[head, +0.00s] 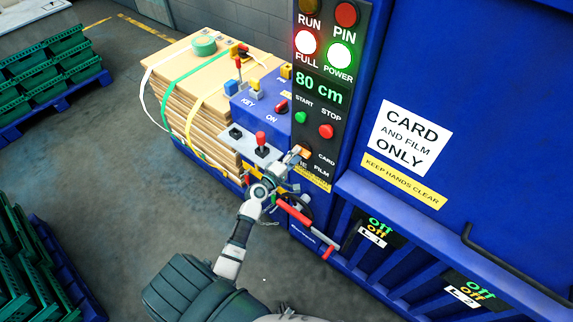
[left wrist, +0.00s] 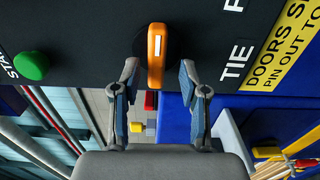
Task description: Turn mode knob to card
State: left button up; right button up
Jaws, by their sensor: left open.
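The orange mode knob (left wrist: 155,72) sits on the dark panel in the left wrist view, its long side upright in that picture. A white mark is on its upper half. The knob (head: 305,151) also shows in the head view, left of the CARD and FILM labels (head: 324,164). Which label it points at I cannot tell. My left gripper (left wrist: 158,78) is open, with one finger on either side of the knob's lower end; gaps show beside both fingers. In the head view my left gripper (head: 290,161) is at the panel, partly covering the TIE label. My right gripper is not in view.
A green START button (head: 300,117) and red STOP button (head: 326,131) lie above the knob. A red-handled lever (head: 299,214) is below.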

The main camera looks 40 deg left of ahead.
pick_arm(q)
jog(key=s, duration=1)
jog(key=shift+s+a, duration=0.15)
jog(key=shift+a, duration=0.25)
jog(key=shift+f, duration=0.2)
jog(key=s+d+f+m+g+b, duration=0.1)
jog(key=s+d+f+m+g, duration=0.2)
jog(key=f, duration=0.9)
jog(key=s+d+f+m+g, duration=0.25)
jog(key=s+f, duration=0.25)
jog(key=f, duration=0.8)
jog(key=s+d+f+m+g+b, duration=0.1)
jog(key=s+f+m+g, duration=0.2)
jog(key=f, duration=0.9)
jog(key=s+d+f+m+g, duration=0.2)
jog(key=s+f, duration=0.4)
jog(key=s, duration=0.5)
jog(key=s+d+f+m+g, duration=0.2)
jog(key=s+f+m, duration=0.3)
jog(key=s, duration=0.5)
jog(key=s+d+f+m+g+y+b, duration=0.1)
jog(key=s+f+m+g, duration=0.3)
jog(key=s+f, duration=0.5)
jog(key=s+d, duration=0.1)
jog(key=s, duration=0.1)
jog(key=shift+s+d, duration=0.35)
jog(key=shift+g, duration=0.25)
